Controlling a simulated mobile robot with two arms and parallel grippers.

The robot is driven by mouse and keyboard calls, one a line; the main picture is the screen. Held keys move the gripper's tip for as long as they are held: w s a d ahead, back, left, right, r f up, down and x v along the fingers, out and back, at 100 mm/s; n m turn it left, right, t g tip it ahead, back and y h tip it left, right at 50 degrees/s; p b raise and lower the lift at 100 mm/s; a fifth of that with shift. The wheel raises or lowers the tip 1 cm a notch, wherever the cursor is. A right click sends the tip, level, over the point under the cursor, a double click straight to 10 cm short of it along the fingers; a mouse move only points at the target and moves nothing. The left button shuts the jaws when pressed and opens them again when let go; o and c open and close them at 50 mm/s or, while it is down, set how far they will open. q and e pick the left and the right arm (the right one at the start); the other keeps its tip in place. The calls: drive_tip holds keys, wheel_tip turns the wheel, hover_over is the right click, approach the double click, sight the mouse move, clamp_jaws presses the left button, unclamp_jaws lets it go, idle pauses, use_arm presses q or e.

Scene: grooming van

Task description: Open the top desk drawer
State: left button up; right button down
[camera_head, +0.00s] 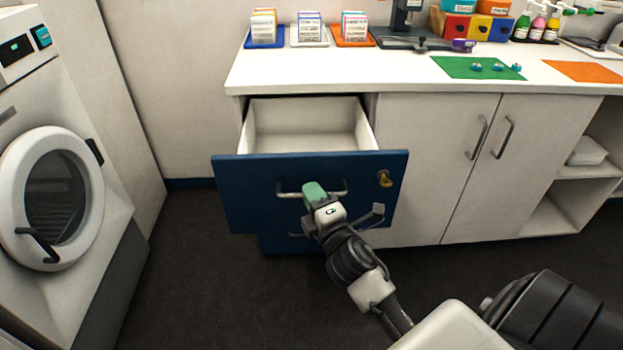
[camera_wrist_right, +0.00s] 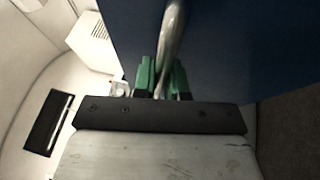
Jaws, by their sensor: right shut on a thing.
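The top desk drawer (camera_head: 240,190) has a dark blue front and a white inside. It is pulled out from the white desk, and its inside looks empty in the head view. A metal bar handle (camera_head: 290,194) runs across its front. My right gripper (camera_head: 314,192) is shut on this handle, with its green fingers around the bar. In the right wrist view the handle (camera_wrist_right: 175,40) passes between the green fingers (camera_wrist_right: 160,76), close to the blue front. A brass-coloured lock (camera_head: 384,178) sits right of the handle. My left gripper is not in view.
A second blue drawer (camera_head: 280,244) lies below, mostly hidden. A white washing machine (camera_head: 60,200) stands at the left. White cupboard doors (camera_head: 430,150) are at the right. Card trays (camera_head: 308,35) and a green mat (camera_head: 460,66) lie on the desktop. Dark floor (camera_head: 220,300) in front is clear.

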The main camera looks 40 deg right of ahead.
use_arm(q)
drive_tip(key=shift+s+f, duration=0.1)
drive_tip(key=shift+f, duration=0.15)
use_arm(e)
drive_tip(key=shift+s+a, duration=0.45)
drive_tip(key=shift+s, duration=0.3)
drive_tip(key=c, duration=1.2)
unclamp_jaws()
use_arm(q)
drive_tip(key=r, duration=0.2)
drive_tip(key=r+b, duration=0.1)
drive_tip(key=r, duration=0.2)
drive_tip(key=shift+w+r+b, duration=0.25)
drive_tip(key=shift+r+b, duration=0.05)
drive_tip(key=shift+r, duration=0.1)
use_arm(e)
drive_tip(key=v, duration=1)
drive_tip(key=shift+s+f, duration=0.1)
drive_tip(key=shift+s, duration=0.3)
